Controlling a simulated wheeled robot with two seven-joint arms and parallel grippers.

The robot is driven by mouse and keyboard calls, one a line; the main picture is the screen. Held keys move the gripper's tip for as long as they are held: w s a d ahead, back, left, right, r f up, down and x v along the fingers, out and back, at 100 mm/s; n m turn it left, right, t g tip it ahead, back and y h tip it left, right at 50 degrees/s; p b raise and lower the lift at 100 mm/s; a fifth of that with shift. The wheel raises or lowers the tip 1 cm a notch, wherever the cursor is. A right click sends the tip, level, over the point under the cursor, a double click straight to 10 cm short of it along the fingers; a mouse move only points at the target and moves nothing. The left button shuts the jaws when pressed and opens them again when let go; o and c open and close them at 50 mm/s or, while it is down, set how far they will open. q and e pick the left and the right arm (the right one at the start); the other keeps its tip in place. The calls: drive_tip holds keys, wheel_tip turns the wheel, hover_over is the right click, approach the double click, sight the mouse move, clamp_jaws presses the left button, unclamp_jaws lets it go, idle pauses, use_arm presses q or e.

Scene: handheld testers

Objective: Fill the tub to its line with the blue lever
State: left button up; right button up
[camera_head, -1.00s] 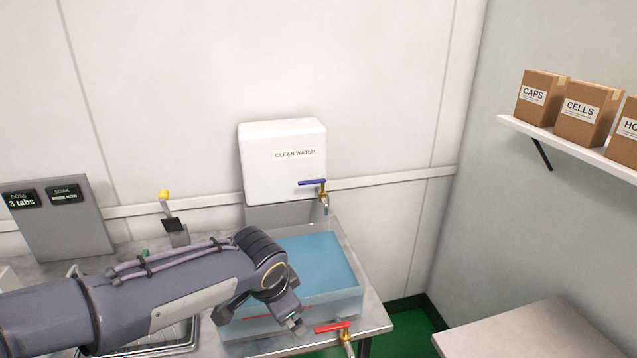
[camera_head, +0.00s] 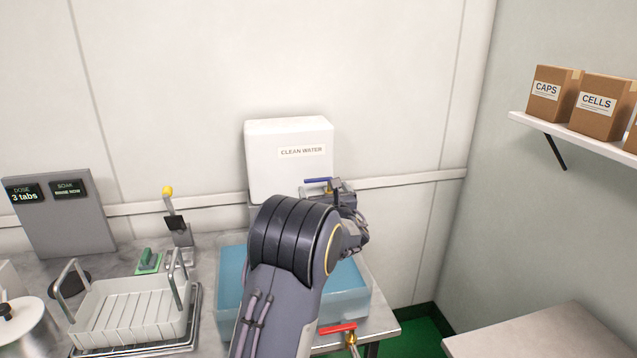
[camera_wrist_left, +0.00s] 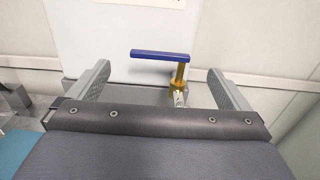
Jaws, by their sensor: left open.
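The blue lever (camera_head: 318,181) sits on the tap at the lower right of the white clean water tank (camera_head: 270,165). Its handle points left, and the lever also shows in the left wrist view (camera_wrist_left: 160,55) on a brass stem. My left gripper (camera_head: 345,193) is close to the tap. In the left wrist view its two fingers (camera_wrist_left: 158,70) are spread, with the lever and stem between them in the picture; no contact shows. The clear tub (camera_head: 360,302) below holds blue water. My arm covers its middle, and I cannot see its line. My right gripper is out of view.
A red lever (camera_head: 337,329) sits at the tub's front right. A white basket (camera_head: 130,318) with tall handles stands left of the tub. A yellow-knobbed lever (camera_head: 168,195) and a grey display panel (camera_head: 60,222) stand behind. A shelf (camera_head: 560,132) with boxes is at right.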

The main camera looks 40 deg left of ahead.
sight(319, 180)
use_arm(q)
drive_tip(key=p+x, duration=0.1)
drive_tip(key=x, duration=0.6)
drive_tip(key=shift+w+a, duration=0.25)
drive_tip(key=shift+w, duration=0.05)
drive_tip(key=shift+c, duration=0.3)
